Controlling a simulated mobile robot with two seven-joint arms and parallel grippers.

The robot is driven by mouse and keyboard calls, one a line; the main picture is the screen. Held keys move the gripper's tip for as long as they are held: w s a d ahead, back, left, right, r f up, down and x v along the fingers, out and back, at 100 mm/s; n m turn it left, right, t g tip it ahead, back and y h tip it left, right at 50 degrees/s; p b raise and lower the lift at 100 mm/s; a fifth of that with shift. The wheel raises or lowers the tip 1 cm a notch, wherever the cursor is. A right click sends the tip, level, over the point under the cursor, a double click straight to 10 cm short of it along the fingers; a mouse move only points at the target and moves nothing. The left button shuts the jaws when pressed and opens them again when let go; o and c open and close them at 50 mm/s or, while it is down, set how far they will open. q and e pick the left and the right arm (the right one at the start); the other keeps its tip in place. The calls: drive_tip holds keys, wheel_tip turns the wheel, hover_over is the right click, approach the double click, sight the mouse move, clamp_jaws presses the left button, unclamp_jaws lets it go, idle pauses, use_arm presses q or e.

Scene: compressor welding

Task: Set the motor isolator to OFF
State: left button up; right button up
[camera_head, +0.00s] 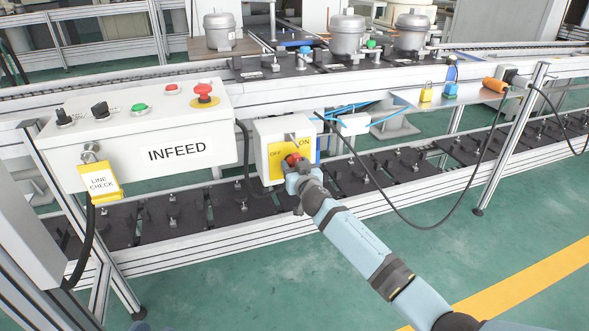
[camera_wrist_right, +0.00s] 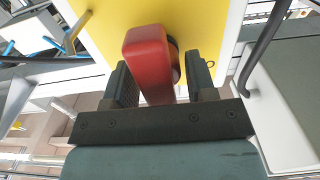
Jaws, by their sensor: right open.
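The motor isolator is a white box (camera_head: 262,135) with a yellow plate (camera_head: 274,172) marked OFF at left and ON at right. Its red handle (camera_head: 292,159) is partly hidden by my right gripper (camera_head: 297,172) in the head view, so I cannot tell its exact setting. In the right wrist view the red handle (camera_wrist_right: 147,60) stands out from the yellow plate (camera_wrist_right: 205,25). My open right gripper (camera_wrist_right: 160,83) has one dark finger on each side of the handle's lower part. My left gripper is not in view.
A white INFEED panel (camera_head: 135,145) with buttons and a hanging yellow LINE CHECK tag (camera_head: 100,181) stands left of the isolator. A black cable (camera_head: 375,200) loops to its right.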

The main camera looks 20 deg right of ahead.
drive_tip(key=shift+w, duration=0.15)
drive_tip(key=shift+c, duration=0.2)
drive_tip(key=c, duration=0.6)
